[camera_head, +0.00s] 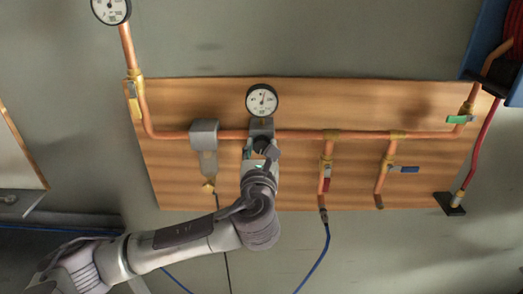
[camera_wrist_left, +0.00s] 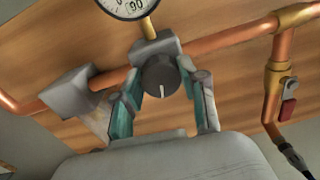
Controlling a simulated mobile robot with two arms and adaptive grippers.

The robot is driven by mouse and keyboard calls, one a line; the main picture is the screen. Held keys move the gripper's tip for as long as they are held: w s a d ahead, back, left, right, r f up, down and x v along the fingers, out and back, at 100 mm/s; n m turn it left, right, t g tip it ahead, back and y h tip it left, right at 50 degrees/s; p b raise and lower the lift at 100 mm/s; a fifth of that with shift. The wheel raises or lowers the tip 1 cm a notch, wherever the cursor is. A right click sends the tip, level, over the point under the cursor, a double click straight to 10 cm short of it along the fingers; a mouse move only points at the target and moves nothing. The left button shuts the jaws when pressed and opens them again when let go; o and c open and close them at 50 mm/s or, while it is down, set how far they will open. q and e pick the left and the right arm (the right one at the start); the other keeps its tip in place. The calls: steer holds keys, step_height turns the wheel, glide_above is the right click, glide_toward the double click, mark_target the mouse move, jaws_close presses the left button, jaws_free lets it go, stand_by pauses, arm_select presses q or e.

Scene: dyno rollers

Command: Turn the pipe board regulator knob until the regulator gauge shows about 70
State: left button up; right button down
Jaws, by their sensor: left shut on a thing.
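The wooden pipe board (camera_head: 300,105) carries a copper pipe with a grey regulator block near its middle. The round white regulator gauge (camera_head: 262,101) sits above the block. Its needle is too small to read surely. The dark regulator knob (camera_wrist_left: 160,76) has a white mark pointing down in that view. My left gripper (camera_wrist_left: 160,95) has its two teal-padded fingers around the knob, shut on it. In the head view the left gripper (camera_head: 262,158) covers most of the knob. My right gripper is not in view.
A grey filter unit (camera_head: 204,134) hangs left of the regulator. Valves with red (camera_head: 326,184), blue (camera_head: 404,170) and green (camera_head: 459,119) handles are to the right. Another gauge (camera_head: 111,9) is at upper left. A blue hose (camera_head: 318,262) hangs below the board.

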arm_select(q)
steer(key=n+b, duration=0.1)
steer(key=n, duration=0.3)
steer(key=shift+f+b, duration=0.15)
steer(key=shift+b, duration=0.2)
steer(key=shift+n+b, duration=0.5)
steer(key=shift+n, duration=1.1)
steer(key=o, duration=1.2)
steer(key=shift+c, duration=0.2)
